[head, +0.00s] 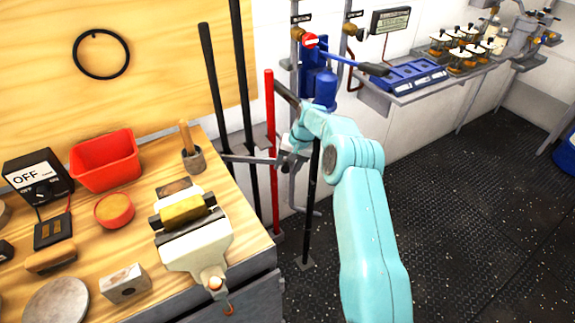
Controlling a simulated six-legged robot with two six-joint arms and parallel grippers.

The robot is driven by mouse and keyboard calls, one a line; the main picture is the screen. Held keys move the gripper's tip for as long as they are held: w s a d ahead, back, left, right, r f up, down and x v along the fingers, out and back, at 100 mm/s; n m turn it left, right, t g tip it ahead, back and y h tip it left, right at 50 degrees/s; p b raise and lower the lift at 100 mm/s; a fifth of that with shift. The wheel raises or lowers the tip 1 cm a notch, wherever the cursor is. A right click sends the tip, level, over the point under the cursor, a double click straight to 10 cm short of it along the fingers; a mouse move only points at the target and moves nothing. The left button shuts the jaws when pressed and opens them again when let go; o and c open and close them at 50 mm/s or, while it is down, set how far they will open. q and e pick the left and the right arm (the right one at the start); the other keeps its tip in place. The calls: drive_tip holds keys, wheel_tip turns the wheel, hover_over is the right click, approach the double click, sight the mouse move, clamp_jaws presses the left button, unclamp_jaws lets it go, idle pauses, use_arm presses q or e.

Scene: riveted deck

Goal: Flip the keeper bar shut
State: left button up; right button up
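A rack with a grey crosspiece (248,159) stands beyond the bench's right end and holds several long bars upright, among them a red one (271,150) and black ones (212,85). A short dark grey bar (287,95) slants up and left from beside my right wrist; it may be the keeper bar, but I cannot be sure. My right gripper (289,158) is at the rack's right end, close to the crosspiece. Its fingers are small and partly hidden, so whether they are open or touching anything is unclear. My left gripper is out of view.
The wooden bench (150,170) at left carries a vise (195,240), a red bin (104,160) and a box marked OFF (38,178). A blue pump with a long handle (340,62) stands behind my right wrist.

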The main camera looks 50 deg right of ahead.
wheel_tip(320, 180, up, 20)
drive_tip(key=p, duration=0.3)
drive_tip(key=shift+p, duration=0.35)
